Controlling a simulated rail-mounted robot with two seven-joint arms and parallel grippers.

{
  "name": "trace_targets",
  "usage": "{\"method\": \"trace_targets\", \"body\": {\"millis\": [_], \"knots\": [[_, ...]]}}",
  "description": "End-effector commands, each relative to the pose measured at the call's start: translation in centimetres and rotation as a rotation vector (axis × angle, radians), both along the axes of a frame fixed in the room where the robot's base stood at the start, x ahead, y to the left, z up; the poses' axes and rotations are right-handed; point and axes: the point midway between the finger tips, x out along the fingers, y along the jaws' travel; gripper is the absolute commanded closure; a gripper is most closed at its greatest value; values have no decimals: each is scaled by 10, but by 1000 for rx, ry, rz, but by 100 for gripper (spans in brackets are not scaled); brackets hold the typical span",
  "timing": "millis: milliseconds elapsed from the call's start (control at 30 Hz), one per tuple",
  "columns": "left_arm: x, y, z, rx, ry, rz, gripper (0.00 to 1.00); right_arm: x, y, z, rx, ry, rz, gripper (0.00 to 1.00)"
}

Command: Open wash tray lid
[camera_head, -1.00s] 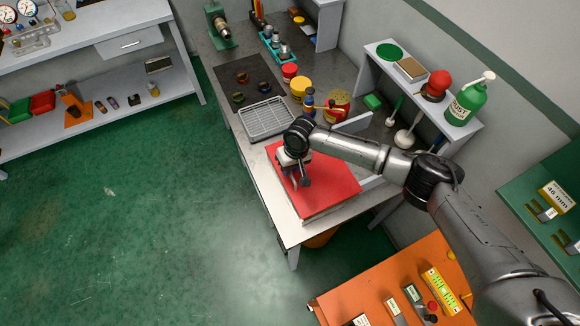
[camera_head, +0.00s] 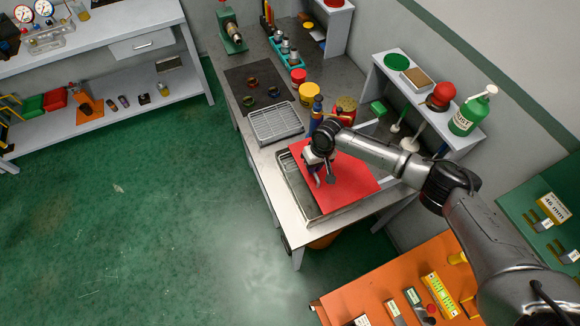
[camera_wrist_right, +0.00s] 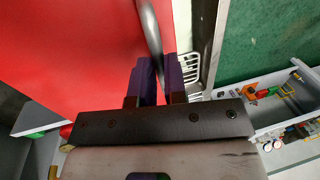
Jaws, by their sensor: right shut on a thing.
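The wash tray (camera_head: 304,196) is a metal basin set in the bench top. Its red lid (camera_head: 350,188) is tilted up off the tray's left side, and part of the basin shows beneath it. My right gripper (camera_head: 323,178) is over the lid's left part. In the right wrist view, my right gripper (camera_wrist_right: 158,78) is shut on the lid's curved metal handle (camera_wrist_right: 149,25), and the red lid (camera_wrist_right: 70,50) fills the left side. My left gripper is not in view.
A wire rack (camera_head: 276,124) lies just behind the tray. Yellow jars (camera_head: 309,93) and a blue bottle (camera_head: 317,105) stand behind the lid. A grey shelf (camera_head: 420,110) stands to the right. An orange table (camera_head: 390,275) is in front; green floor lies open at left.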

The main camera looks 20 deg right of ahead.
Motion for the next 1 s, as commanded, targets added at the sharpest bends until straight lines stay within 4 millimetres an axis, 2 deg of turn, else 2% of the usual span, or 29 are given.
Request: {"method": "trace_targets", "body": {"millis": [33, 200, 300, 500, 700, 1000], "knots": [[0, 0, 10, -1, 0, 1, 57, -4, -22, 3, -4, 5, -14, 100], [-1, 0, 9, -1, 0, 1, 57, -4, -70, 0, -1, 2, -16, 100], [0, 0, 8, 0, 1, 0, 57, -5, -95, -1, 0, 3, -15, 100], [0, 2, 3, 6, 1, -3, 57, -5, -132, -1, 1, 0, -12, 100], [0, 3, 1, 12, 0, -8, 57, -5, -151, 0, 1, 0, -10, 100], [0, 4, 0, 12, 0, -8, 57, -5, -156, 0, 2, 0, -9, 100]]}}
